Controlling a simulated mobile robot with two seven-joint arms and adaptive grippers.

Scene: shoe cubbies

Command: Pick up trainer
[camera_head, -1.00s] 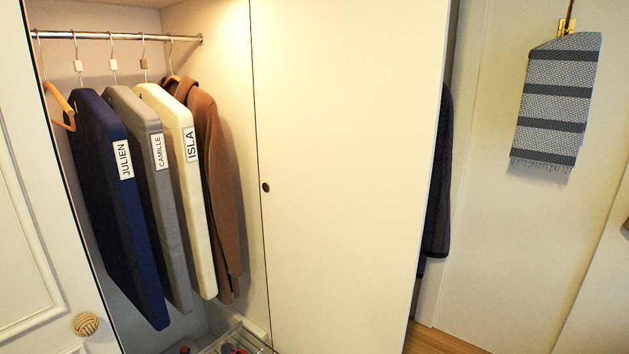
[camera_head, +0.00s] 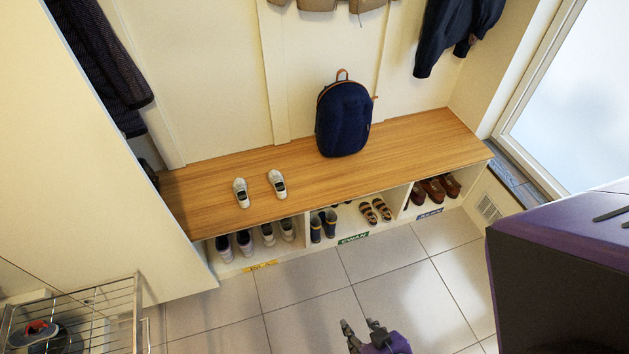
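Two white trainers with dark openings stand apart on the wooden bench; one trainer (camera_head: 241,192) is to the left and the other trainer (camera_head: 277,184) is just right of it. More shoes, some dark and some whitish, stand in the left cubby below (camera_head: 268,235). A grey and red shoe (camera_head: 35,335) lies in the wire basket at the lower left. My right gripper (camera_head: 361,325) is at the bottom, in front of the bench and well away from the trainers. Its fingers are spread, with nothing between them. My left gripper is out of view.
The bench (camera_head: 420,140) also carries a navy backpack (camera_head: 343,118). Its other cubbies hold boots, sandals (camera_head: 375,210) and brown shoes (camera_head: 440,188). The wire basket (camera_head: 110,300) juts out at the lower left. The tiled floor (camera_head: 300,280) before the bench is clear.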

